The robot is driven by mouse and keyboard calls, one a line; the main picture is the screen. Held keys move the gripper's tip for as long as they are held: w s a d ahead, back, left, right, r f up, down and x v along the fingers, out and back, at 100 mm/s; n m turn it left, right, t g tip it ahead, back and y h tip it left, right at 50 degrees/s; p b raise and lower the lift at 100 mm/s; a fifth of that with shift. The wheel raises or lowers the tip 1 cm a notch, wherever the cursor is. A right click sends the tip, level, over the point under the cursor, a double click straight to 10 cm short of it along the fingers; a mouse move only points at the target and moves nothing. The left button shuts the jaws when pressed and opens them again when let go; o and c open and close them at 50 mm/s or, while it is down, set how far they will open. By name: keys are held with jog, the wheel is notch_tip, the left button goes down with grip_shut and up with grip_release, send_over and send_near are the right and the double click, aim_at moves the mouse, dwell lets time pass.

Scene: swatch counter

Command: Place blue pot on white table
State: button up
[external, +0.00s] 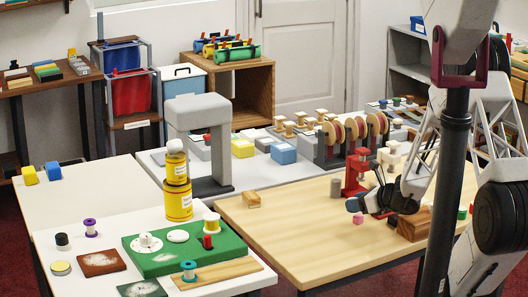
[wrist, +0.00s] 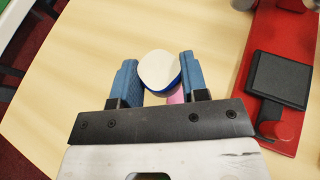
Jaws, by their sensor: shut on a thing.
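My gripper (wrist: 158,82) is shut on the blue pot (wrist: 160,70), which has a pale round top and a blue side and sits between the two blue fingers in the wrist view. In the external view my gripper (external: 366,206) is at the right, low over the wooden table (external: 290,222), beside the red press. There I cannot clearly tell the pot from the blue fingers. The white table (external: 85,180) is at the left, apart from my gripper.
A pink object (external: 358,218) is just below my gripper and partly hidden in the wrist view (wrist: 177,97). The red press (external: 354,172) stands close by. Yellow cans (external: 178,203), a green board (external: 150,262) and spools occupy the white table's front; its middle left has free room.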

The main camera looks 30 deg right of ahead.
send_over(342, 211)
jog(key=shift+w+f, duration=0.2)
jog(key=shift+f, duration=0.25)
jog(key=shift+f, duration=1.75)
jog(key=shift+f, duration=0.1)
jog(key=o, duration=0.9)
